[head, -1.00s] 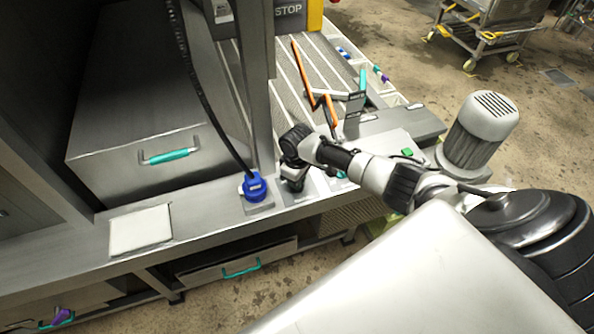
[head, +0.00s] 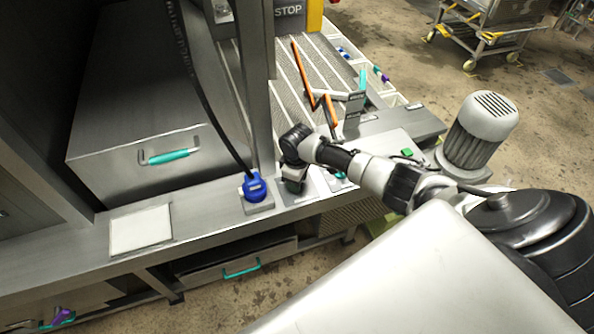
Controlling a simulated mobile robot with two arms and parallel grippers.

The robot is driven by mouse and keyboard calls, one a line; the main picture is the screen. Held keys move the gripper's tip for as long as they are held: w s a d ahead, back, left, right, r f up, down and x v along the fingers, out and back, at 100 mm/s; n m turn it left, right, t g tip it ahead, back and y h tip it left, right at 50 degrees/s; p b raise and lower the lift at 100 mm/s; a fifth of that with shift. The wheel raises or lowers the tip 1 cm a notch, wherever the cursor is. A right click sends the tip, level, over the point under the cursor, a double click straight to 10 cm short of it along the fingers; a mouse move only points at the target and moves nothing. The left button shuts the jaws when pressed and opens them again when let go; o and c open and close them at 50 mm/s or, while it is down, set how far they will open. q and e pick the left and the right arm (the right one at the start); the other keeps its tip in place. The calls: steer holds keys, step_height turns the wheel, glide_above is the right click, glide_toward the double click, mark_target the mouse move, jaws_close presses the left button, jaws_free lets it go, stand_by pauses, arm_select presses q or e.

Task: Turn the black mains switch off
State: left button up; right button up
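My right arm reaches in from the right over the bench, and its gripper (head: 295,180) points down at a small plate (head: 300,198) just right of the blue plug. The fingertips are dark and small here, and I cannot tell whether they are apart or closed. The black mains switch does not show clearly; the gripper and wrist cover the spot below them. The blue plug (head: 254,186) with its black cable sits on its own plate to the left of the gripper. My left gripper is not in view.
A steel box with a teal handle (head: 169,157) stands behind left. A pale square plate (head: 141,229) lies on the bench. A grey motor (head: 480,128) stands at the right. Orange levers (head: 302,75) rise over the ribbed conveyor. A green button (head: 407,153) is near my forearm.

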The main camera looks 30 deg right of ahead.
step_height(320, 180, up, 11)
steer(key=b, duration=0.1)
stand_by(0.6)
steer(key=shift+f, duration=0.15)
